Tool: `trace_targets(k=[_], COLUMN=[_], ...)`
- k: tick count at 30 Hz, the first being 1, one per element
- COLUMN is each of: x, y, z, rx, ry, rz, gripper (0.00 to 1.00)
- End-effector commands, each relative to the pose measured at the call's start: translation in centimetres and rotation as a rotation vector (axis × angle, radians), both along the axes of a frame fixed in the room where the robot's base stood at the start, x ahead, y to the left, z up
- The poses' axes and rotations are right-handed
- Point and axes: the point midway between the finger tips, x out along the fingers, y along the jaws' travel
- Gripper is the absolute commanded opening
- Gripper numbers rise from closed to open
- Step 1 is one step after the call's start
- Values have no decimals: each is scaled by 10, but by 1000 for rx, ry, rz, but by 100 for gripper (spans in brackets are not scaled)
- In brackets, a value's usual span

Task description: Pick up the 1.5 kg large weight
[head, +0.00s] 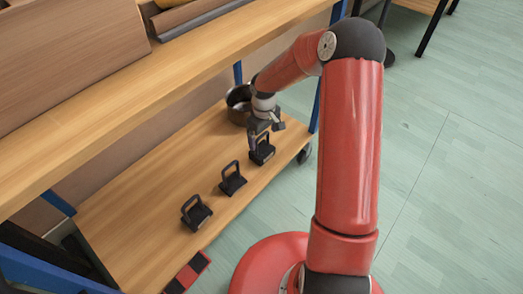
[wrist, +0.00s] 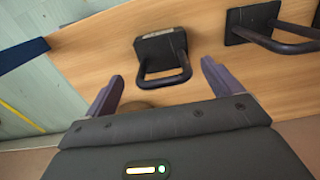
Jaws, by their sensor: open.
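Three black weights with upright loop handles stand in a row on the lower wooden shelf. In the head view they are the near one (head: 197,216), the middle one (head: 233,182) and the far one (head: 264,154). No labels are readable, so I cannot tell which is the 1.5 kg one. My gripper (head: 261,133) is at the far weight. In the wrist view my open gripper (wrist: 162,75) has its fingers apart on either side of that weight's handle (wrist: 168,78), the block (wrist: 157,47) lying beyond. I cannot tell whether the fingers touch it.
A dark metal pot (head: 238,103) stands on the lower shelf behind my gripper. The upper shelf (head: 110,112) overhangs to the left. A blue post (head: 325,60) rises at the shelf's far end. Another weight (wrist: 255,20) is at the wrist view's right. Open floor lies right.

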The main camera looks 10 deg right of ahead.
Motion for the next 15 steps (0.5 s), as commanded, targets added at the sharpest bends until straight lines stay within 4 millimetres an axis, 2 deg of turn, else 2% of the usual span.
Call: trace_targets(k=[9, 15], x=[1, 1], y=[5, 5], z=[-44, -50], rx=[0, -1], ry=[2, -1], rz=[0, 0], gripper=[91, 91])
